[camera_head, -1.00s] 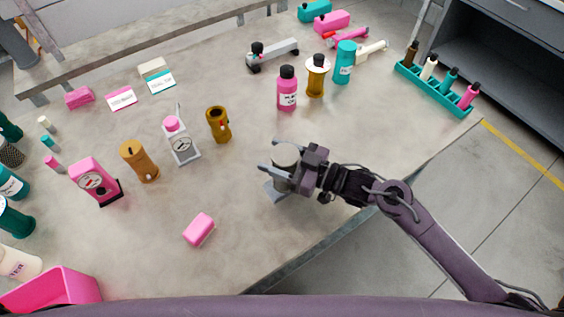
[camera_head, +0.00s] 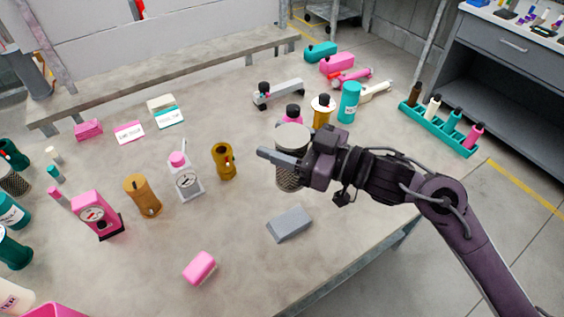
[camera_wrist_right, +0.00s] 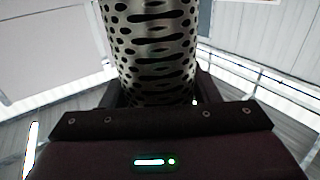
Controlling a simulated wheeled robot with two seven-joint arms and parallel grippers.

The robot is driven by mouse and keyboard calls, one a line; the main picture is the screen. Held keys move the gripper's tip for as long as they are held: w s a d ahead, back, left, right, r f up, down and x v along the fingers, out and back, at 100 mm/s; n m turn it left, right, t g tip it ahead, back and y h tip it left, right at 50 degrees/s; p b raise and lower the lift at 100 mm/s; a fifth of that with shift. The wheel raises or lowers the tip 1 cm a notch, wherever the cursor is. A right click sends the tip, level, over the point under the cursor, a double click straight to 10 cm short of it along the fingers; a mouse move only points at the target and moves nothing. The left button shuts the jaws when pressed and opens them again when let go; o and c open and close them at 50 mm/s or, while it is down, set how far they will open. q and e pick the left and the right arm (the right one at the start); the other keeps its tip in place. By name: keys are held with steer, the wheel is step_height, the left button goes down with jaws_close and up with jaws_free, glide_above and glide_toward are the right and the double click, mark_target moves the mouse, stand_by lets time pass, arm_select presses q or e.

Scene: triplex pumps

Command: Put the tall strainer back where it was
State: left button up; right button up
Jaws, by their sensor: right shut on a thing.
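The tall strainer (camera_head: 289,176) is a grey perforated metal cylinder with a pale round top. My right gripper (camera_head: 285,158) is shut on it and holds it upright above the table, in front of the pink bottle. In the right wrist view the strainer (camera_wrist_right: 152,50) fills the upper middle, its slotted wall close against the gripper. A grey block (camera_head: 289,224) with a sloping top lies bare on the table below and a little to the right of the strainer. My left gripper is not in view.
A brown-gold cylinder (camera_head: 223,161) and a grey device with a pink cap (camera_head: 185,178) stand left of the strainer. The pink bottle (camera_head: 292,114) is partly hidden behind it. A pink block (camera_head: 200,267) lies nearer the front. The table around the grey block is clear.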

steer(key=shift+r, duration=1.5)
